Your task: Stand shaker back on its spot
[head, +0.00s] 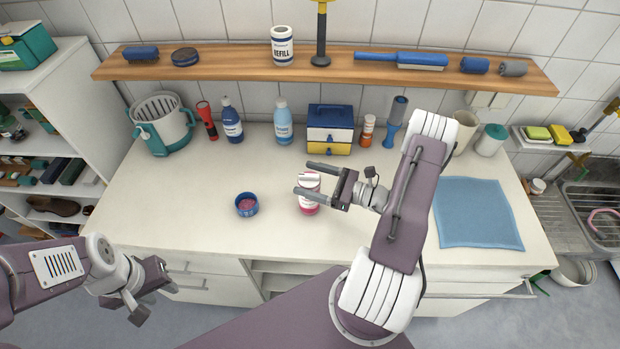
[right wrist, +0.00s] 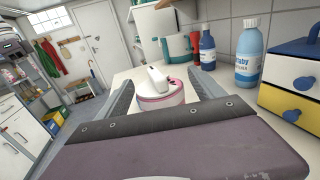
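A pink and white shaker (head: 309,205) stands upright on the white counter, right of a small blue bowl with pink contents (head: 246,204). Its white spouted top and pink rim show in the right wrist view (right wrist: 161,92). My right gripper (head: 309,178) is open, with its fingers on either side of the shaker's upper part; in the wrist view gaps show between shaker and fingers. My left gripper (head: 153,292) is open and empty, low in front of the counter at the left. No marked spot for the shaker can be made out.
Along the back stand a bucket (head: 160,124), a blue bottle (head: 232,120), a light-blue bottle (head: 283,122), a drawer box (head: 330,130) and an orange-white container (head: 366,131). A shelf (head: 220,68) hangs above. A blue cloth (head: 476,213) lies at right. The counter's left-middle is clear.

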